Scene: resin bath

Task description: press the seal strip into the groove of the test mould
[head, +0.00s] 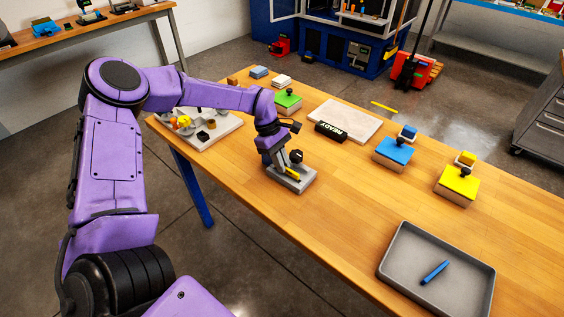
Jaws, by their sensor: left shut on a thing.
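The test mould appears to be a small grey block (306,182) on the wooden table. A short yellow strip (293,174), which looks like the seal strip, is at its top face. My left gripper (287,170) is over the block, pointing down, with its fingers shut on the yellow strip. A dark round knob (296,156) shows just behind the fingers. The fingers hide part of the block, and I cannot tell how deep the strip sits in the groove. My right gripper is not in view.
A grey tray (385,270) with a blue stick (434,271) is at the front right. Blue (393,151), yellow (457,184) and green (288,100) knobbed blocks, a pale slab (345,117) and a black READY sign (330,132) stand farther back. A tray of small parts (222,130) is left. The table's middle front is clear.

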